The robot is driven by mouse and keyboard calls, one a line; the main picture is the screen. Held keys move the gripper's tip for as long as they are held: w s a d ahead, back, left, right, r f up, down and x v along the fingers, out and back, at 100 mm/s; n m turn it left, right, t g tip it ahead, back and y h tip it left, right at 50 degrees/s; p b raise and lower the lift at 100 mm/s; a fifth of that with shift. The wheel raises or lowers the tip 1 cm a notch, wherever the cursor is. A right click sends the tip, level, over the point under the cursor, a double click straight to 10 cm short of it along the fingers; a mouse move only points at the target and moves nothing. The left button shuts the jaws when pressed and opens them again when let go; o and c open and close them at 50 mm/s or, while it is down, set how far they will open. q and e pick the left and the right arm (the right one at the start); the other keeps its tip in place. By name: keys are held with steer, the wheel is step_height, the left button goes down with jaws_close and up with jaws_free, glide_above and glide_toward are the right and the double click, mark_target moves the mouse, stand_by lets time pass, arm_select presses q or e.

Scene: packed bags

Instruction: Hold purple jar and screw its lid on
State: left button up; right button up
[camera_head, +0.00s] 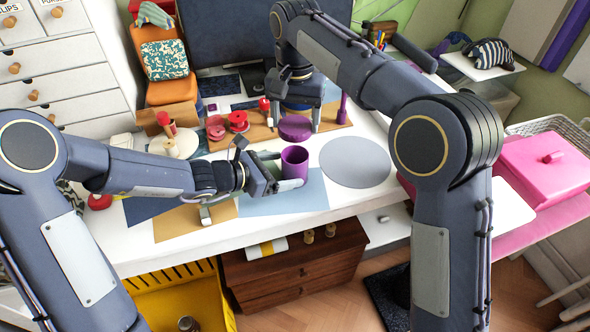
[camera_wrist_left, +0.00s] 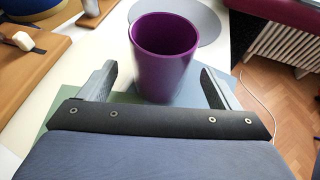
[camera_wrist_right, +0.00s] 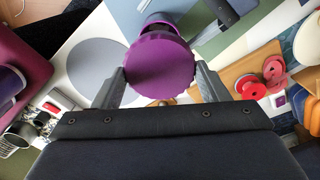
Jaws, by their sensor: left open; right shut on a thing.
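The purple jar (camera_head: 294,163) stands upright and open-topped near the front of the white table. It also shows in the left wrist view (camera_wrist_left: 165,62), between the fingers of my left gripper (camera_wrist_left: 165,88). That gripper (camera_head: 285,186) is open around the jar, with a gap on each side. My right gripper (camera_head: 296,112) is shut on the round purple lid (camera_head: 295,128) and holds it behind and above the jar. The lid (camera_wrist_right: 160,68) fills the space between its fingers in the right wrist view, and part of the jar shows beyond it.
A grey round mat (camera_head: 355,163) lies right of the jar, bare. Red spools (camera_head: 238,121) sit on a wooden board behind to the left. A thin purple post (camera_head: 342,108) stands behind the lid. A pink box (camera_head: 548,165) is at the far right.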

mark_target(284, 169)
arm_select(q)
steer(key=shift+x, duration=1.8)
steer(key=shift+c, duration=0.2)
steer(key=c, duration=1.4)
arm_select(e)
steer(key=shift+f, duration=2.45)
steer(key=shift+f, duration=0.9)
steer(key=shift+f, duration=0.55)
